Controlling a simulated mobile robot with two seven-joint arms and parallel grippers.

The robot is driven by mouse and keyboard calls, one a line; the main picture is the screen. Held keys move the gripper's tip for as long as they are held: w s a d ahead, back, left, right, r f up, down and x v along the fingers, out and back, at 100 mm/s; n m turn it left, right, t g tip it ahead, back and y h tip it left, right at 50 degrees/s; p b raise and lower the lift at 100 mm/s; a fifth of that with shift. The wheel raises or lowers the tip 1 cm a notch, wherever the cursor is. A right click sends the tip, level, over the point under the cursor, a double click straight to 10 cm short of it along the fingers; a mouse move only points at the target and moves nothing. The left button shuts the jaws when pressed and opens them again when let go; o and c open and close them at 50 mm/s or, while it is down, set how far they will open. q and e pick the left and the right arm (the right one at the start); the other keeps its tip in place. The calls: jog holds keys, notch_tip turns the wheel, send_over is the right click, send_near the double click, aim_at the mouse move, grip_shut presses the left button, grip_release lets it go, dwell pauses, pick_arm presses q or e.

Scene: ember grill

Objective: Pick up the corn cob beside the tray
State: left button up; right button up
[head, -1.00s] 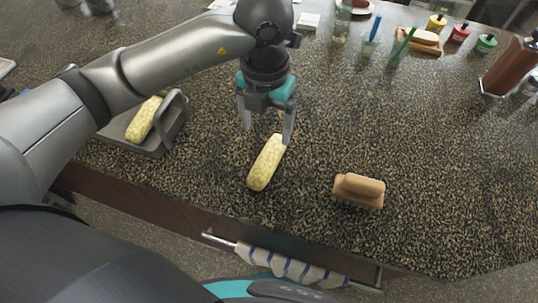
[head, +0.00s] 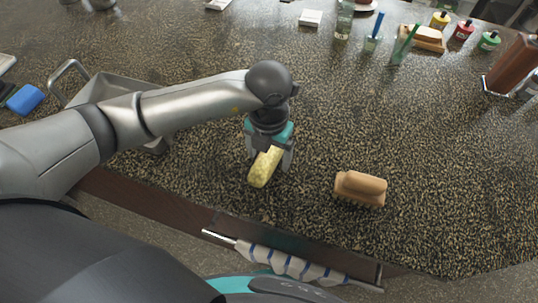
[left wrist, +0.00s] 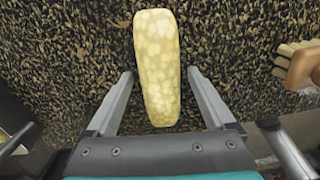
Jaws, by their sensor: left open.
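The pale yellow corn cob (head: 264,168) lies on the speckled counter near its front edge. My left gripper (head: 268,168) is over it, pointing down, with its fingers apart. In the left wrist view the cob (left wrist: 157,65) stretches away from the gripper, and its near part lies between the two open fingertips (left wrist: 160,75). A gap shows on each side, so neither finger appears to touch it. The grey tray (head: 112,88) is at the left, partly hidden behind my left arm; the cob seen in it earlier is hidden now. My right gripper is not in view.
A wooden brush (head: 361,188) lies right of the cob, and also shows in the left wrist view (left wrist: 302,66). A blue sponge (head: 25,99) is at far left. A striped towel (head: 290,265) hangs on the front rail. The counter's middle right is clear.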

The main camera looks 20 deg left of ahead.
pick_arm(q)
jog(key=shift+r, duration=0.1)
grip_shut()
dwell(0.5)
